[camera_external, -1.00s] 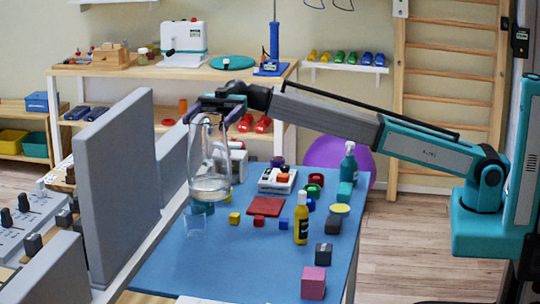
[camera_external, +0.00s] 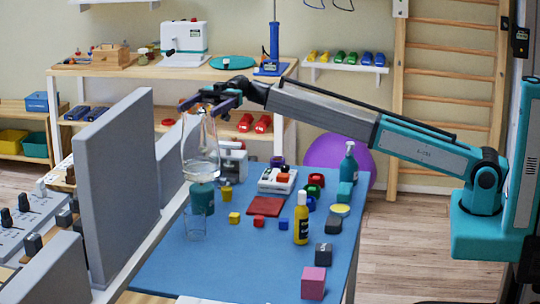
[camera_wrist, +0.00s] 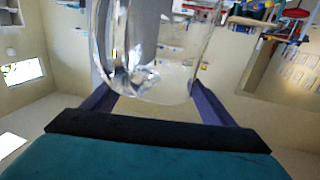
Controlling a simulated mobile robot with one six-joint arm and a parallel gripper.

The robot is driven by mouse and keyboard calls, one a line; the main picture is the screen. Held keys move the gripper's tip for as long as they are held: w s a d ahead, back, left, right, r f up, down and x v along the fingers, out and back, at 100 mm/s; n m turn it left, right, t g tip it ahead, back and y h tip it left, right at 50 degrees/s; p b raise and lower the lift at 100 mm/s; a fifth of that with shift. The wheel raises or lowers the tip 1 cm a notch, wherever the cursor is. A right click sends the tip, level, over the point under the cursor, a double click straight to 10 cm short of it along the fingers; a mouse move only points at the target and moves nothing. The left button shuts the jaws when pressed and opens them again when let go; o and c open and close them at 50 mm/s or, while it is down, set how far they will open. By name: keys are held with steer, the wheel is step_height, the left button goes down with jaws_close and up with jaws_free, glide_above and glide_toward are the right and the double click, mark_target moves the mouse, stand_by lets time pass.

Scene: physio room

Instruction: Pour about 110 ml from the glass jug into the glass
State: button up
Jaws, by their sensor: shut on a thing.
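The clear glass jug (camera_external: 200,150) hangs in the air above the blue table, with a little clear liquid at its bottom, and it leans slightly. My gripper (camera_external: 208,102) is shut on the jug near its top. In the wrist view the jug (camera_wrist: 150,50) is between the two purple fingers of my gripper (camera_wrist: 152,100). The glass (camera_external: 195,225) is a small clear tumbler standing on the left part of the table, below the jug and apart from it. It is faint, and I cannot tell any liquid in it.
The blue table (camera_external: 190,275) holds a teal container (camera_external: 202,198) just behind the glass, a yellow bottle (camera_external: 301,218), a pink cube (camera_external: 313,283) and several small blocks. Tall grey panels (camera_external: 115,190) stand close on the left. The table's front left is clear.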

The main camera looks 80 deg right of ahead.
steer(key=shift+w+d, duration=0.15)
steer(key=shift+d, duration=0.4)
steer(key=shift+w+d, duration=0.15)
steer(key=shift+d, duration=0.35)
steer(key=shift+r, duration=0.1)
